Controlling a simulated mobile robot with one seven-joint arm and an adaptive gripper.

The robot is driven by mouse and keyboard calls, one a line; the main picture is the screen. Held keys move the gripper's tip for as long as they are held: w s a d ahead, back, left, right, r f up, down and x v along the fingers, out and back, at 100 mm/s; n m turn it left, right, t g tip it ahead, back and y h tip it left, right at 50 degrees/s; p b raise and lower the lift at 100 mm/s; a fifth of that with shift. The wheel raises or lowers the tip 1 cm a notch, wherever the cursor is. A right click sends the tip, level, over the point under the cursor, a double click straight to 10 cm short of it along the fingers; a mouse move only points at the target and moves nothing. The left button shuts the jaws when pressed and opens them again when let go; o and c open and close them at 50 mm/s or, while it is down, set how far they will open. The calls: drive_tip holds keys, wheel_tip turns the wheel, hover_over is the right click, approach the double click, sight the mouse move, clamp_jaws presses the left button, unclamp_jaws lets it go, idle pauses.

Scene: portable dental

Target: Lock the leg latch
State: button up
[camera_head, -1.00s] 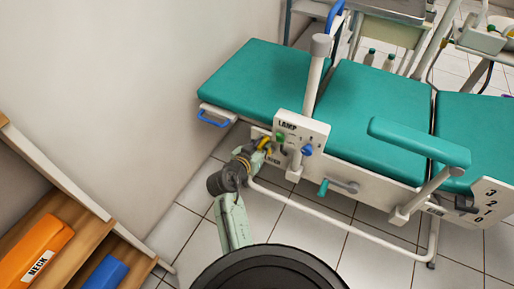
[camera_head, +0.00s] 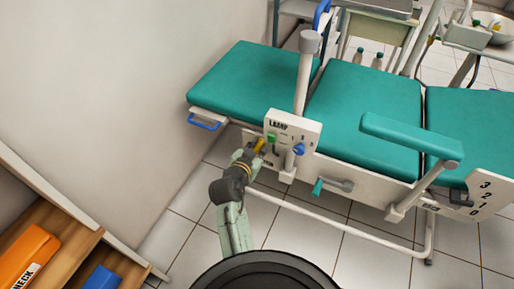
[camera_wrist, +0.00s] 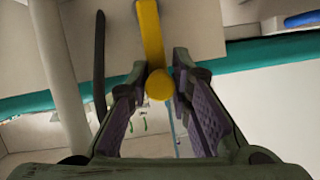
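The leg latch shows as a yellow lever (camera_head: 259,146) on the bed's side panel, left of and below the LAMP box. In the wrist view the yellow lever (camera_wrist: 150,35) comes down from the top and ends in a round yellow knob (camera_wrist: 159,85). My gripper (camera_head: 250,156) is at the lever in the head view. In the wrist view my gripper (camera_wrist: 161,80) is open, with its two fingertips on either side of the knob. The gap at each side is very small, and contact is unclear. The label near the lever is partly hidden by my gripper.
A blue handle (camera_head: 204,124) is on the bed's left end. A teal-tipped crank (camera_head: 330,186) sticks out on the right. A wooden shelf (camera_head: 60,240) stands lower left.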

drive_tip(key=o, duration=0.4)
drive_tip(key=v, duration=0.7)
drive_tip(key=shift+s, duration=0.3)
